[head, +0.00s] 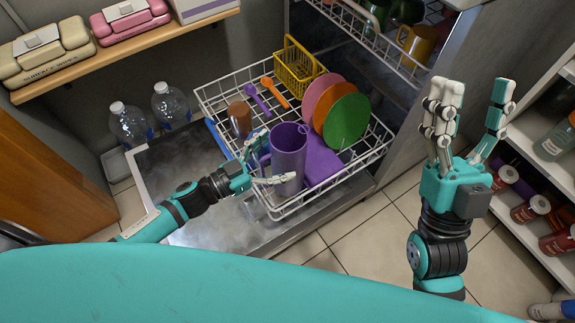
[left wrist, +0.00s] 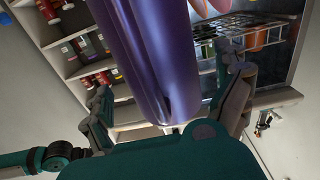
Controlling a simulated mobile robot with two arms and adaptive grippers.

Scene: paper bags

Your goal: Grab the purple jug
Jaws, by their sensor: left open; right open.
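The purple jug (head: 288,158) stands upright in the lower dish rack (head: 215,90) in the head view. My left gripper (head: 277,158) is open at the jug, with fingers on either side of its lower body. In the left wrist view the jug (left wrist: 155,50) fills the middle, between the open fingers of my left gripper (left wrist: 172,95). I cannot tell whether the fingers touch it. My right gripper (head: 470,110) is open and empty, raised to the right of the rack.
Green (head: 347,120), orange and pink plates stand right of the jug. A purple item (head: 322,160) lies beside it. A brown cup (head: 240,117), spoons and a yellow basket (head: 298,68) are in the rack. The upper rack (head: 375,40) hangs behind. Shelves with jars (head: 530,208) stand right.

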